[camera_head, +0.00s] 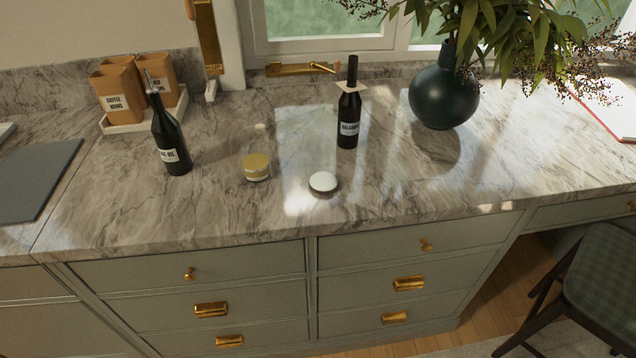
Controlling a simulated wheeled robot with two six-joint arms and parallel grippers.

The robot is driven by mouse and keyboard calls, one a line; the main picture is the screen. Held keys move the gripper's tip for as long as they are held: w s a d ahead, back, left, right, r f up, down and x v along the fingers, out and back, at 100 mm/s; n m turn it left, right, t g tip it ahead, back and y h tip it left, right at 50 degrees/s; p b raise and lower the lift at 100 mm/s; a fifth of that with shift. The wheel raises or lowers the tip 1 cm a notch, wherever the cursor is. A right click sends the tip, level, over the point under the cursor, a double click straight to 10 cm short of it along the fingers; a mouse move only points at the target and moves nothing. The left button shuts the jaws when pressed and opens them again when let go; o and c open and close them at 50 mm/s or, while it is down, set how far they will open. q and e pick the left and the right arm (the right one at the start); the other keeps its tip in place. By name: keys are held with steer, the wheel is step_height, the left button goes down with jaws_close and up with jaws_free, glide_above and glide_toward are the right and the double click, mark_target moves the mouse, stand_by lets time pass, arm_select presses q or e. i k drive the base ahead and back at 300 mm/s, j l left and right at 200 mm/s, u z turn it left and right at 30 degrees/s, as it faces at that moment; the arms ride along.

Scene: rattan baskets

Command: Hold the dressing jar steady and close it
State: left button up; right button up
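A small dressing jar (256,169) stands upright on the marble counter, left of the middle. It has a yellowish top surface and a pale label on its front. A round white lid-like disc (323,182) lies flat on the counter to the right of the jar and slightly nearer, apart from it. The top of the jar shows no white disc on it. Neither of my grippers is in view.
A dark oil bottle (170,137) stands left of the jar. A dark balsamic bottle (349,112) stands behind the disc. A round dark vase (444,94) with branches is at the back right. The marble counter (200,215) is clear in front.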

mark_target(253, 150)
steer(key=l+u, duration=0.2)
steer(key=u, duration=0.3)
steer(key=l+u, duration=0.2)
steer(key=u, duration=0.3)
steer(key=k+l+u, duration=0.1)
steer(key=u, duration=0.4)
